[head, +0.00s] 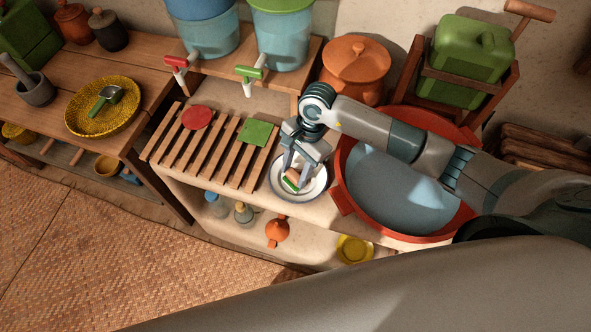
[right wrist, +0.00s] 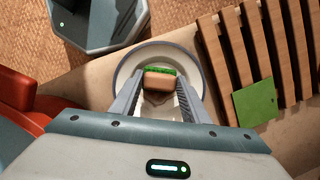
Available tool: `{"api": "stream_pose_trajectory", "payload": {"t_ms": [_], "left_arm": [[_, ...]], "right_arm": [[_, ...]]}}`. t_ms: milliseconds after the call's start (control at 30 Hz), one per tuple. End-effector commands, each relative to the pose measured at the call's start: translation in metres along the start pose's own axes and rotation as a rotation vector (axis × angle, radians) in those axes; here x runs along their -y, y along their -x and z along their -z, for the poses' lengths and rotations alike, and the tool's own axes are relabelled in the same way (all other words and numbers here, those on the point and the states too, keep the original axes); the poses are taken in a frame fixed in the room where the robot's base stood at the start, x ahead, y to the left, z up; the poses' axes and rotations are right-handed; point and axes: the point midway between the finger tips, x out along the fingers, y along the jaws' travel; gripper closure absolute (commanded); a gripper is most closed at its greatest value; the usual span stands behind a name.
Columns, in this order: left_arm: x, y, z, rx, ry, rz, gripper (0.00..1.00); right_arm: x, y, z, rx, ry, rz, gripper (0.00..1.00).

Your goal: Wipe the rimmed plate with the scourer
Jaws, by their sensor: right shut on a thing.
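The rimmed plate (head: 318,190) is white with a dark blue rim. It lies on the pale ledge between the slatted wooden rack and the red basin, and it also shows in the right wrist view (right wrist: 131,64). My right gripper (head: 291,180) points down over the plate, shut on the scourer (head: 294,179). In the right wrist view the scourer (right wrist: 159,82) is a small block with a tan side and a green layer, between the fingertips. It is over the plate's middle; I cannot tell whether it touches. A brownish patch shows beside it. My left gripper is not in view.
The red basin (head: 344,198) with grey-blue contents stands close right of the plate. The slatted rack (head: 213,166) on the left carries a red disc (head: 197,117) and a green square (head: 258,132). Water dispensers (head: 282,38) stand behind. The ledge's front edge is near the plate.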

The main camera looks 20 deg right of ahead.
Motion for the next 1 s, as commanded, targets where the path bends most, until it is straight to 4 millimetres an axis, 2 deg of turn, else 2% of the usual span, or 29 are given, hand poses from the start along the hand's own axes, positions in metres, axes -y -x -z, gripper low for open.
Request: {"api": "stream_pose_trajectory", "payload": {"t_ms": [467,1000], "left_arm": [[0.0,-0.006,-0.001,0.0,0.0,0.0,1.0],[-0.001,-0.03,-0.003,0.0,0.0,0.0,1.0]], "right_arm": [[0.0,-0.002,0.003,-0.001,-0.001,-0.001,0.76],[0.013,0.007,0.033,-0.002,-0.003,-0.001,0.76]]}}
